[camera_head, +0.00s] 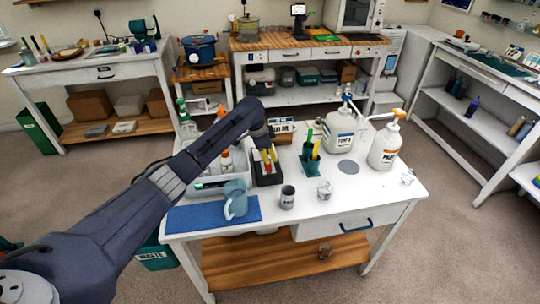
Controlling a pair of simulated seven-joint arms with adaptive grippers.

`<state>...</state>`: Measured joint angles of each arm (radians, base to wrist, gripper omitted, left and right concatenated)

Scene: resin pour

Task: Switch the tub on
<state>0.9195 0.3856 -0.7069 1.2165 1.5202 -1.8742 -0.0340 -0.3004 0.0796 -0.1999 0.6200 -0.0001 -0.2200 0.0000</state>
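A grey open tub (239,178) stands at the left of the white table, with several bottles in it and a bright green strip (211,184) low on its front. I cannot make out whether the strip is a switch or a light. My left arm reaches in from the lower left, over the tub. Its gripper (264,143) points down just right of the tub, above a black holder (267,178) with yellow and red items. The fingers are too small and dark to tell whether they are open or touch these items. My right gripper is out of view.
A blue mat (185,218) with a blue-grey jug (235,200) lies in front of the tub. Two small cups (287,198) stand to the right. Two white pump bottles (385,148) stand at the right back. The table's front right is mostly clear.

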